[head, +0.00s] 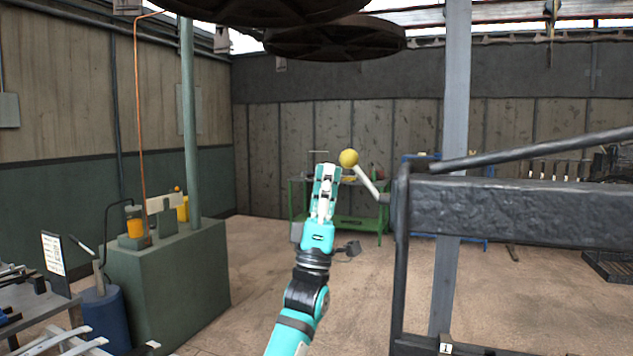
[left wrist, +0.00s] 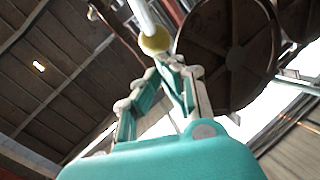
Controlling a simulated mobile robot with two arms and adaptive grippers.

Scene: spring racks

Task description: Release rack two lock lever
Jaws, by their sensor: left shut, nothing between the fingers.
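A lock lever (head: 369,182) with a yellow ball knob (head: 349,158) sticks up and left from the dark metal rack (head: 500,210). My left gripper (head: 328,168) is shut and empty, just left of the knob in the head view. In the left wrist view the knob (left wrist: 155,41) and its pale rod (left wrist: 140,14) show just beyond my shut fingertips (left wrist: 170,63). I cannot tell whether the fingers touch the knob. My right gripper is not in view.
A small tag (head: 445,344) that seems to read 1 hangs low on the rack's frame. A green cabinet (head: 165,285) and a blue drum (head: 103,318) stand at left. Large dark discs (head: 335,38) hang overhead. A green bench (head: 355,222) stands behind, with open floor before it.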

